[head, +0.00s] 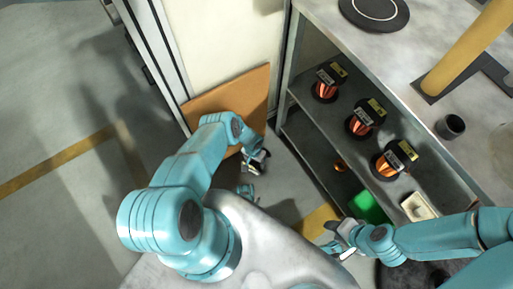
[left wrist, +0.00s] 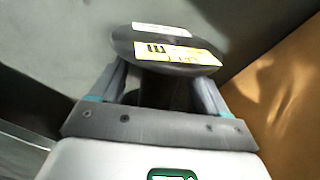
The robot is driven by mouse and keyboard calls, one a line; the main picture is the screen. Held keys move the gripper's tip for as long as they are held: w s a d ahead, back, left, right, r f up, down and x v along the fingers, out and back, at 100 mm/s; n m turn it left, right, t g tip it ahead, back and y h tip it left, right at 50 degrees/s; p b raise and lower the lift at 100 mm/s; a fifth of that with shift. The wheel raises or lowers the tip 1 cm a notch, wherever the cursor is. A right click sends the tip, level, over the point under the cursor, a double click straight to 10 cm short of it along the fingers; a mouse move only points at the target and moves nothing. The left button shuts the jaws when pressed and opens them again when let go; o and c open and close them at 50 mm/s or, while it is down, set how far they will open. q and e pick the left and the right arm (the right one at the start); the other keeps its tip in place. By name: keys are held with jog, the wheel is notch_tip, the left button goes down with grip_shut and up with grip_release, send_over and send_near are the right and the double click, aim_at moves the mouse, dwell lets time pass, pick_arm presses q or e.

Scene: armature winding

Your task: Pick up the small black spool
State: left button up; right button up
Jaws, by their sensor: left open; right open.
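A black spool (left wrist: 165,50) with a round flange, a yellow label and a white label shows close up in the left wrist view. My left gripper (left wrist: 160,88) is open, with one finger on each side below the flange. I cannot tell whether the fingers touch it. In the head view my left gripper (head: 257,160) is low beside the brown panel, and the spool there is too small and covered to make out clearly. My right gripper (head: 343,243) is open at the lower middle, apart from the shelf.
A grey shelf unit (head: 322,158) stands at the right, holding several copper-wound parts (head: 361,122) with labels. A green bin (head: 368,207) and a pale box (head: 417,206) sit lower down. A brown panel (head: 235,95) leans at the back. A small black cup (head: 450,127) stands on the bench top.

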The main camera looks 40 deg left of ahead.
pick_arm(q)
jog(key=shift+r, duration=0.15)
jog(key=c, duration=1.3)
